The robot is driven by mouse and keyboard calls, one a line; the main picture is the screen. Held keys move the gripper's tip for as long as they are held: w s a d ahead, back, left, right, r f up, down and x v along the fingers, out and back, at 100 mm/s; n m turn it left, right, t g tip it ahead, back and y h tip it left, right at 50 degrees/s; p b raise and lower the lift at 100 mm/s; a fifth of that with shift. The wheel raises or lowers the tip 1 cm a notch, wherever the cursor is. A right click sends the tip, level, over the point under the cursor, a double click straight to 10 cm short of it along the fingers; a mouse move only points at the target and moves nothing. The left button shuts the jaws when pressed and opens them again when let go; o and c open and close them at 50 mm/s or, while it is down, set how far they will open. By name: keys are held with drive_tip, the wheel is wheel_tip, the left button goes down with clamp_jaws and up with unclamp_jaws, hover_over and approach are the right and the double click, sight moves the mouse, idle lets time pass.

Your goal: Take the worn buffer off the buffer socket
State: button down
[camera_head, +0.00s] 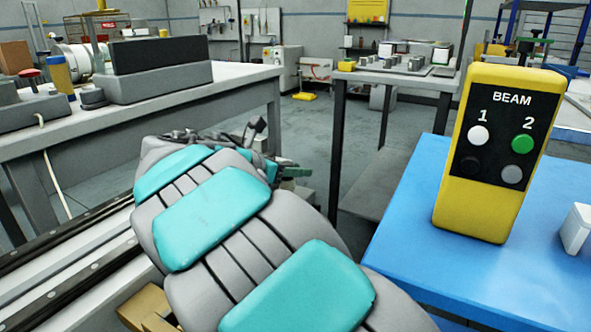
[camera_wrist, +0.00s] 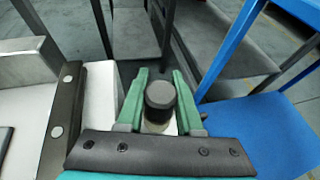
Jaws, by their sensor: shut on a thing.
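My gripper (camera_wrist: 160,78) shows in the wrist view with its two green fingers on either side of a short round piece with a dark cap, which looks like the worn buffer (camera_wrist: 161,96). The fingers are shut on it. A pale part shows just below the dark cap, but I cannot tell whether it belongs to the buffer or to the socket. The buffer socket cannot be made out. In the head view my arm hides most of this area, and only a bit of my gripper (camera_head: 297,172) shows beyond it; the buffer is hidden there.
A blue table (camera_head: 405,225) at the right bears a yellow BEAM box (camera_head: 467,215) with buttons and a small white block (camera_head: 576,229). A grey bench (camera_head: 240,76) with machine parts stands at the left. Another table (camera_head: 400,80) stands behind; open floor lies between.

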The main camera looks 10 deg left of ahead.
drive_tip(key=shift+r+p, duration=2.85)
drive_tip(key=shift+p, duration=0.25)
